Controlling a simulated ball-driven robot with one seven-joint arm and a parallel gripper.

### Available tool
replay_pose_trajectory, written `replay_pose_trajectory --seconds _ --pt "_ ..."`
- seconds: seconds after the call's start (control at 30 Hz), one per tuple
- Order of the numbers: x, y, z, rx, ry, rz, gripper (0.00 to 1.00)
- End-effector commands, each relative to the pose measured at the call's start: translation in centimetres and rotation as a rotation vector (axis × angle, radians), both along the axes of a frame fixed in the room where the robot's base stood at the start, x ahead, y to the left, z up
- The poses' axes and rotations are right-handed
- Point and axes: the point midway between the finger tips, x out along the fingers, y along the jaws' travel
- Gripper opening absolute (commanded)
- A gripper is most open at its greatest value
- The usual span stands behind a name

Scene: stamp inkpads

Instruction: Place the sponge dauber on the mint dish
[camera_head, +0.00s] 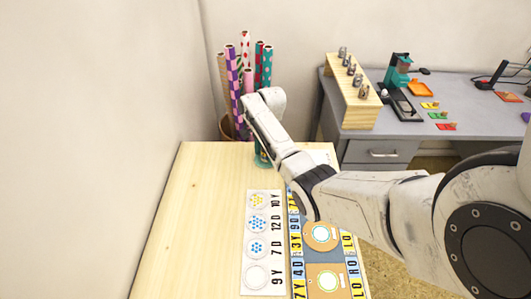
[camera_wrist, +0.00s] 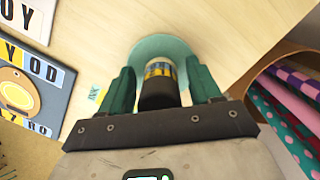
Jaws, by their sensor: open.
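The sponge dauber (camera_wrist: 158,70), with a dark near end and a yellow-and-blue patterned band, appears to stand on the round mint dish (camera_wrist: 160,44) in the wrist view. Its foot is hidden, so I cannot see the contact itself. My gripper (camera_wrist: 161,72) is open, with one green finger on each side of the dauber. In the head view my arm covers most of the gripper, dish and dauber near the table's far edge.
The wooden table (camera_head: 205,190) carries a white card (camera_head: 254,230) with round stamped dots and a blue lettered board (camera_head: 297,268). Patterned rolls (camera_head: 233,85) stand in a basket behind the table. A grey desk (camera_head: 470,110) stands at the back right. The table's left side is clear.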

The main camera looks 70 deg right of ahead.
Motion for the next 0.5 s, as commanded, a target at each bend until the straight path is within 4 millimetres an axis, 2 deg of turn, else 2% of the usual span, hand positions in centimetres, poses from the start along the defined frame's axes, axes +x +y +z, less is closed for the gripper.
replay_pose_trajectory --seconds 0.17,0.5 --pt "0.0 -0.2 1.5 -0.001 -0.003 0.000 0.63" --pt "-0.2 -0.9 8.4 -0.002 -0.004 0.001 0.63"
